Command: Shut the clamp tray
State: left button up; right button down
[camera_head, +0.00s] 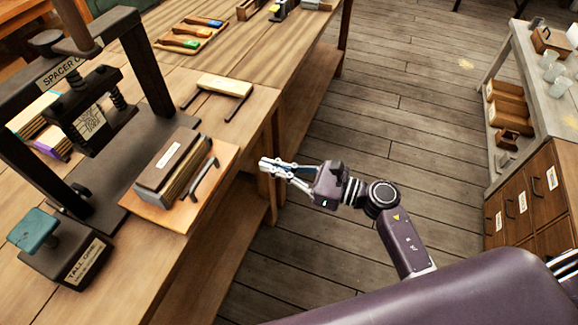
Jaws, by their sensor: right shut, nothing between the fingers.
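The clamp tray (223,160) is a flat light-brown board that juts out from the dark press (150,65) toward the bench's right edge. The tray looks drawn out of the press. My right gripper (266,168) is shut and empty, to the right of the tray and apart from it, seen over the floor just past the bench edge. My left gripper is not in view.
A teal-topped gauge block (38,226) stands at the bench's front left. A pale piece with dark bars (224,86) lies behind the tray. A tool tray (161,44) is farther back. A drawer cabinet (530,205) stands at the right, with open floor (350,130) between.

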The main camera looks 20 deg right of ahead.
aim_at(235, 156)
jog(key=p+x, duration=0.1)
jog(key=x, duration=0.5)
jog(key=shift+w+a+p, duration=0.2)
jog(key=shift+a+p, duration=0.05)
jog(key=shift+p, duration=0.1)
jog(key=shift+w+a+f, duration=0.1)
jog(key=shift+w+a, duration=0.05)
jog(key=shift+a, duration=0.05)
jog(key=b+x, duration=0.5)
jog(key=x, duration=0.7)
jog(key=shift+w+a+f, duration=0.1)
jog(key=shift+w+a, duration=0.05)
jog(key=shift+a, duration=0.05)
jog(key=shift+w+a, duration=0.1)
jog(key=shift+a, duration=0.05)
